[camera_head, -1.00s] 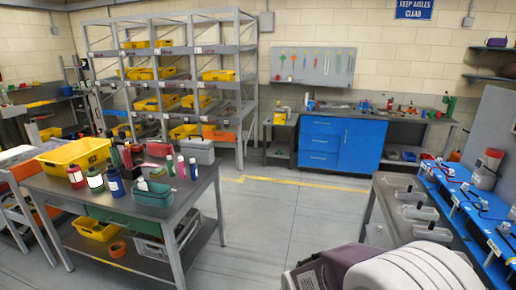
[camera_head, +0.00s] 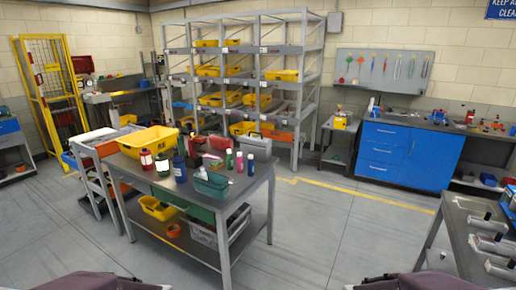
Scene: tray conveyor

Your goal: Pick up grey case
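The grey case (camera_head: 256,147) stands at the back right of the metal work table (camera_head: 143,188), behind several bottles. It has a handle on top. Its lower front is partly hidden by the bottles. Neither gripper is in view; only dark parts of my own arms show at the bottom edge.
On the table are a yellow bin (camera_head: 149,140), a teal caddy (camera_head: 210,185), a red case (camera_head: 219,143) and several bottles and cans. A storage rack (camera_head: 315,85) stands behind. A blue cabinet (camera_head: 408,152) is at the right. The floor (camera_head: 310,235) right of the table is clear.

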